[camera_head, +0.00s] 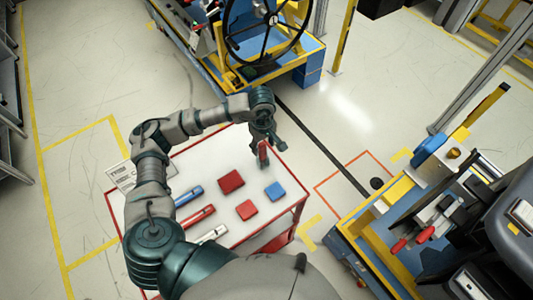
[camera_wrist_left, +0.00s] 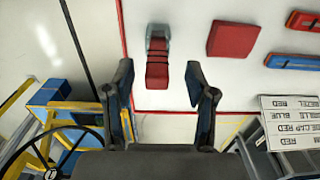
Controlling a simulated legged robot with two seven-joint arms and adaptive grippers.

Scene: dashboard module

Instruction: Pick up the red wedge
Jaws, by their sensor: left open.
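The red wedge (camera_head: 263,152) lies near the far right part of the white table top, partly hidden by my left gripper in the head view. In the left wrist view the red wedge (camera_wrist_left: 157,70) is a narrow red piece with a grey end, lying ahead of the fingertips and roughly between their lines. My left gripper (camera_head: 267,139) is over the table's far edge, close to the wedge. In the left wrist view its two fingers (camera_wrist_left: 160,85) are apart with nothing gripped between them. My right gripper is in neither view.
A label card (camera_wrist_left: 290,122) is at the edge. A steering-wheel cart (camera_head: 262,70) stands beyond.

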